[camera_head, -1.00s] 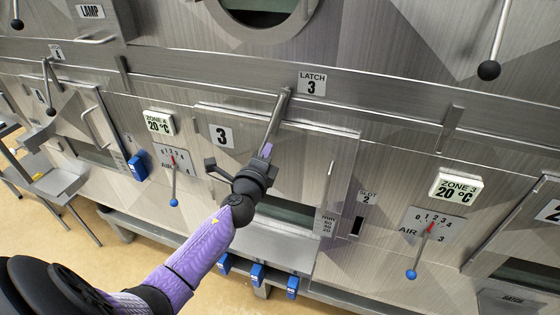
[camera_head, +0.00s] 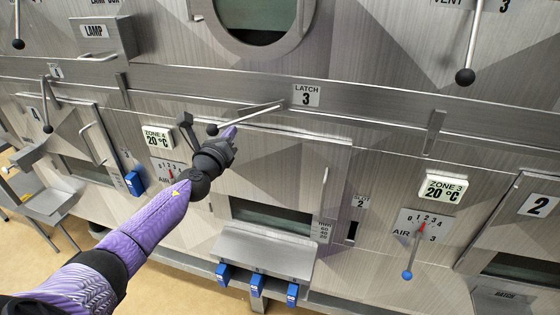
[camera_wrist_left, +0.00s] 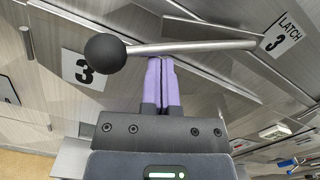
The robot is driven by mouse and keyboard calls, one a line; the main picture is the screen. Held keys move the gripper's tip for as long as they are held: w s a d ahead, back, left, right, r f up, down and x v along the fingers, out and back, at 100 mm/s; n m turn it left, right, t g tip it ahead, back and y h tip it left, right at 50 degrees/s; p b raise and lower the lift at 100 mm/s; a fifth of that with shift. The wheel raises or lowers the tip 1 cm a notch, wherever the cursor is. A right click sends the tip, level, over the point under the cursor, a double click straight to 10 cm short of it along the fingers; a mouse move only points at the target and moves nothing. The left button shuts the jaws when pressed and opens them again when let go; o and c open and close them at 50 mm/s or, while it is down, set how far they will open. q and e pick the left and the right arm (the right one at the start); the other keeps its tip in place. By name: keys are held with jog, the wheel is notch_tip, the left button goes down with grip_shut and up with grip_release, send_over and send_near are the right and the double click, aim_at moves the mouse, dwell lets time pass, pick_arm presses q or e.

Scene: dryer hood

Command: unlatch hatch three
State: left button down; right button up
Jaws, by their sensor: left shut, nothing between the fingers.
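The latch 3 lever (camera_head: 250,115) is a metal rod with a black ball knob. It points left from its pivot by the LATCH 3 label (camera_head: 306,95), close to level, with the knob at its left end. In the left wrist view the lever (camera_wrist_left: 190,47) crosses just beyond my left fingertips. My left gripper (camera_head: 232,131) is shut and empty, its purple fingers against or just under the rod; contact is hard to tell. Hatch three (camera_head: 290,170) is the panel below, looking closed. Its number 3 plate (camera_wrist_left: 83,70) shows in the left wrist view. My right gripper is not in view.
A zone 4 display (camera_head: 158,137) and air dial lie left of the hatch, partly behind my arm. A zone 3 display (camera_head: 444,188) and blue-knobbed air lever (camera_head: 407,274) are at right. A shelf with blue clips (camera_head: 257,284) juts out below.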

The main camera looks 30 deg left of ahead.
pick_arm(q)
jog(key=shift+s+a+r+m+p, duration=0.1)
jog(key=shift+a+r+m+p, duration=0.15)
jog(key=shift+r+m, duration=0.4)
jog(key=shift+w+a+r+m+p, duration=0.15)
jog(key=shift+r+m+p, duration=0.25)
jog(key=shift+r+m, duration=0.25)
jog(key=shift+s+a+r+m+p, duration=0.2)
jog(key=shift+r+m+p, duration=0.1)
jog(key=shift+r+m, duration=0.35)
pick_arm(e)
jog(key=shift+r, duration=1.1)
pick_arm(q)
notch_tip(320, 180, down, 5)
jog(key=b, duration=0.6)
jog(key=p+v, duration=0.2)
jog(key=v, duration=0.8)
jog(key=shift+s+r, duration=0.35)
jog(key=shift+r, duration=0.05)
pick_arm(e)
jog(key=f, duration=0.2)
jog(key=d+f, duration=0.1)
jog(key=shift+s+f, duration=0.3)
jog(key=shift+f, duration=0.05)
pick_arm(q)
jog(key=shift+d, duration=0.1)
